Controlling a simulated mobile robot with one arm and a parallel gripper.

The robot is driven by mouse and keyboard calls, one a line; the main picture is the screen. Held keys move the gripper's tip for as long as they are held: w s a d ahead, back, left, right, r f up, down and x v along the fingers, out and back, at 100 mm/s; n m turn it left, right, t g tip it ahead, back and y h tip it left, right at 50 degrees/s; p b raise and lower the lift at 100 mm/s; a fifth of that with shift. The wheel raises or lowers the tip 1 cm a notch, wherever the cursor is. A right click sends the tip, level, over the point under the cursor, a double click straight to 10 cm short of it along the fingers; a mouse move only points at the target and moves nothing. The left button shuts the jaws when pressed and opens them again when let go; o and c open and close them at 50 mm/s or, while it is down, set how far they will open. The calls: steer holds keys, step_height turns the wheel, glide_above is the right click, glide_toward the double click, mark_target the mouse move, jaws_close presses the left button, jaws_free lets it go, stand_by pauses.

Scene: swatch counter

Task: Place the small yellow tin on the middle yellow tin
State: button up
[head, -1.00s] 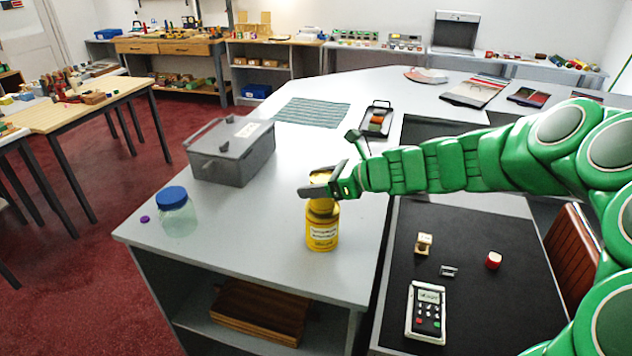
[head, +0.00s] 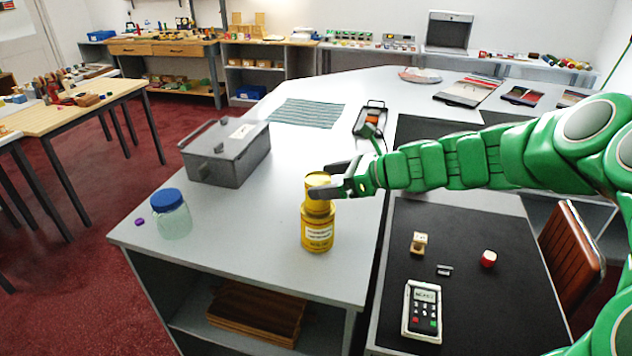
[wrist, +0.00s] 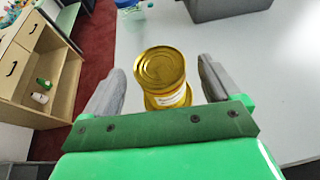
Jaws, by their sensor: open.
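The small yellow tin (head: 318,180) is at the top of a yellow stack near the counter's front corner. It appears to rest on the middle yellow tin (head: 317,208), which stands on a larger labelled yellow tin (head: 317,236). My gripper (head: 322,178) is open at the height of the small tin, reaching in from the right. In the wrist view the small tin's round lid (wrist: 160,68) shows between my parted fingers, with clear gaps on both sides. A lower tin (wrist: 170,98) shows partly behind it. The near finger hides part of the stack in the head view.
A grey lidded box (head: 228,152) and a blue-capped jar (head: 171,214) stand left of the stack. A black tray (head: 369,118) lies behind. A card reader (head: 422,311) and small items lie on the dark mat (head: 480,225). The counter around the stack is clear.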

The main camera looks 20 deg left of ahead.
steer(key=v, duration=0.7)
steer(key=shift+d, duration=0.25)
steer(key=shift+r, duration=0.1)
